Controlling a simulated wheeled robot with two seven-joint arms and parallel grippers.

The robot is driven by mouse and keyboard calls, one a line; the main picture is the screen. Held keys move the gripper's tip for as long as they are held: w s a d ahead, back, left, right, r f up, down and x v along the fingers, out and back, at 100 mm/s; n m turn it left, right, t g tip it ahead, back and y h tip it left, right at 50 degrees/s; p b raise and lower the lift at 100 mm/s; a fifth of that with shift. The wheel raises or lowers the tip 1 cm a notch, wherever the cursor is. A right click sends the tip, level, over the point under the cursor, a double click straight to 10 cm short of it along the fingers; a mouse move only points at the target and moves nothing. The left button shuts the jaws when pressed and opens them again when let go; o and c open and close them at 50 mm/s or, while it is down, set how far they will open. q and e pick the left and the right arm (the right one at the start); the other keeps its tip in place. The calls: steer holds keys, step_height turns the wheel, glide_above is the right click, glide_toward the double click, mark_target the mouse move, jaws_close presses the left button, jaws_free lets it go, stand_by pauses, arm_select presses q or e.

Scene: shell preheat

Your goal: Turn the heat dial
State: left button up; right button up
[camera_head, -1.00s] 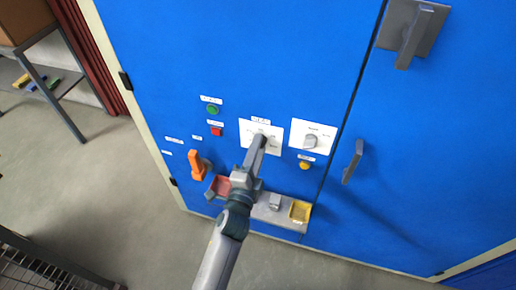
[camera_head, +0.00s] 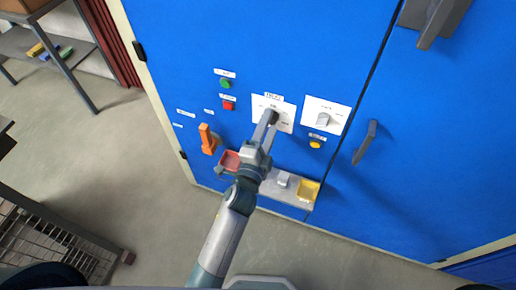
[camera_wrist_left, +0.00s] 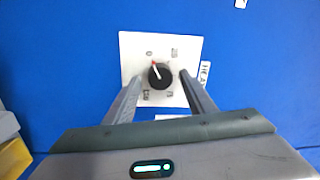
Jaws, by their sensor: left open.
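The heat dial is a round black knob with a red pointer (camera_wrist_left: 160,76) on a white square plate (camera_wrist_left: 185,45), seen in the left wrist view. Its pointer tilts up and left, toward the 0 mark. A partly hidden label beside the plate begins "HEA". My left gripper (camera_wrist_left: 159,81) is open, with one finger on each side of the knob and a visible gap at each side. In the head view my left gripper (camera_head: 269,124) reaches up to the white plate (camera_head: 287,107) and largely covers the knob. My right gripper is not in view.
A second white plate with a grey knob (camera_head: 322,119) is just right. Green (camera_head: 225,83) and red (camera_head: 229,105) buttons and an orange handle (camera_head: 207,139) are left. Below are a yellow button (camera_head: 315,144) and a ledge with red (camera_head: 229,160) and yellow (camera_head: 308,190) trays.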

arm_select(q)
steer(key=b+v, duration=0.4)
steer(key=v, duration=1.3)
steer(key=shift+b, duration=0.35)
steer(key=shift+f, duration=0.15)
